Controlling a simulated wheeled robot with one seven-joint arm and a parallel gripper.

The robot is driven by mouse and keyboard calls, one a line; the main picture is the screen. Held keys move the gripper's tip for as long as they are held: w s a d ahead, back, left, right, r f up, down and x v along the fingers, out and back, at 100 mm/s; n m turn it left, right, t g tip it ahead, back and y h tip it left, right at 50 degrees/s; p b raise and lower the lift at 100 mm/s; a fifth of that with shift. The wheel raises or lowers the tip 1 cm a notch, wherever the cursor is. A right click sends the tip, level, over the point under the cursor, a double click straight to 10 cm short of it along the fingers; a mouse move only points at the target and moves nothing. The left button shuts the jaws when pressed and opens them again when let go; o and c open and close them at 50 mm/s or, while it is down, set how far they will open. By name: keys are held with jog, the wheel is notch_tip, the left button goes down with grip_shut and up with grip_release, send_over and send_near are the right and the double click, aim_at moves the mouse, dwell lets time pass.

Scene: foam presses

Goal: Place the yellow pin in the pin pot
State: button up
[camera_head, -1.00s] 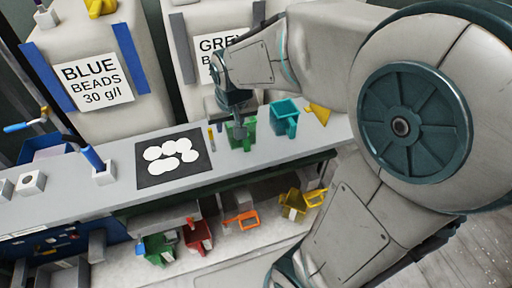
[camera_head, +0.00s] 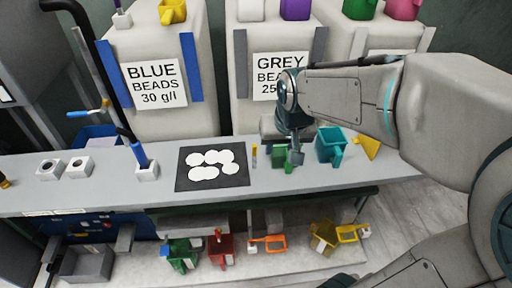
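A slim yellow pin (camera_head: 254,156) stands on the grey bench, just right of the black mat. Two small pale blocks with dark holes, which look like pin pots, sit at the left: one (camera_head: 49,169) and another beside it (camera_head: 79,167).
The black mat (camera_head: 183,183) bears several white discs. A teal jug (camera_head: 330,146) and a yellow funnel-like piece (camera_head: 367,146) stand right of my gripper. Large bead containers stand behind the bench. A lower shelf holds several coloured jugs. The bench is clear between blue pin and left blocks.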

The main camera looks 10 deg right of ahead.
send_near(254, 150)
jog(key=shift+t+h, duration=0.3)
jog(key=shift+t, duration=0.1)
jog(key=shift+b+x, duration=0.4)
jog(key=shift+x, duration=5.6)
jog(key=shift+a, duration=0.15)
grip_shut()
